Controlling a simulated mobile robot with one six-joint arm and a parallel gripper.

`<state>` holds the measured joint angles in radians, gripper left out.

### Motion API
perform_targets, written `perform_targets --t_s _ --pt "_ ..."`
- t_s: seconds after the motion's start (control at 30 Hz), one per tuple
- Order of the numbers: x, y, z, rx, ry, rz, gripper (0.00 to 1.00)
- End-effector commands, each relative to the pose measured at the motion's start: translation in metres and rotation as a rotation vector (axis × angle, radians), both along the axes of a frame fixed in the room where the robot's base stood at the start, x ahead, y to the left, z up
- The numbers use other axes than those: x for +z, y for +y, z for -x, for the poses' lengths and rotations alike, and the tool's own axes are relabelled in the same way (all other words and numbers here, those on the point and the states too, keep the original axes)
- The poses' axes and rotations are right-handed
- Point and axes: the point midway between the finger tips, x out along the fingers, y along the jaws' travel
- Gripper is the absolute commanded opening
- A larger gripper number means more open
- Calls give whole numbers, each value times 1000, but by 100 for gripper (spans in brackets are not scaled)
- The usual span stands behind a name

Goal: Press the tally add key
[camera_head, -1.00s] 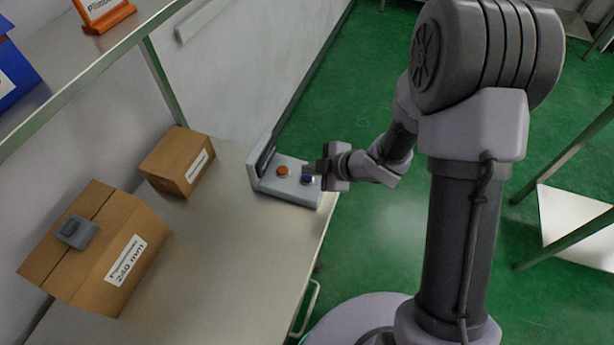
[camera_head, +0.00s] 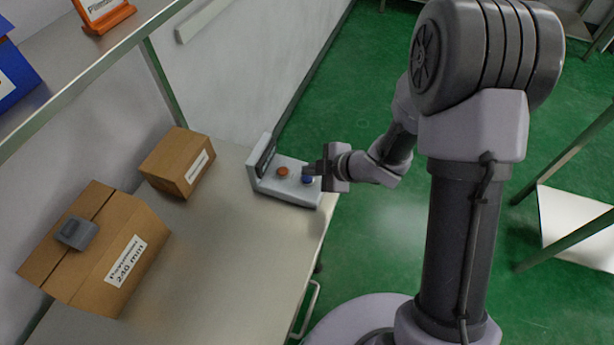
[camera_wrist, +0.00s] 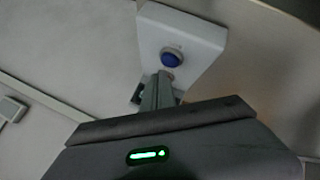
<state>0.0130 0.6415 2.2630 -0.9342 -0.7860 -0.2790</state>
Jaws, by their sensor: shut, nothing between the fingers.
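The tally device is a light grey console (camera_head: 290,196) with an upright back panel, at the right end of the bench in the head view. It bears an orange key (camera_head: 282,171) and a blue key (camera_head: 307,179). Which of them is the add key I cannot read. My gripper (camera_head: 309,170) is shut and empty, its tips right by the blue key; contact cannot be told. In the wrist view the shut fingers (camera_wrist: 159,92) point towards the console (camera_wrist: 196,35), just short of the blue key (camera_wrist: 171,60) in the picture. The orange key is not visible there.
The metal bench (camera_head: 225,255) holds a small carton (camera_head: 170,165) and a larger carton (camera_head: 85,260) with a grey object (camera_head: 76,232) on top. A shelf (camera_head: 70,75) overhangs at upper left. The bench between cartons and console is clear.

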Motion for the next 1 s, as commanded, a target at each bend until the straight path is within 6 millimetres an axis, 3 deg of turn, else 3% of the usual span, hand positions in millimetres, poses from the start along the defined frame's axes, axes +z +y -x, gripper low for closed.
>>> perform_targets --t_s 1.0 --pt "-9 0 0 0 0 0 0"
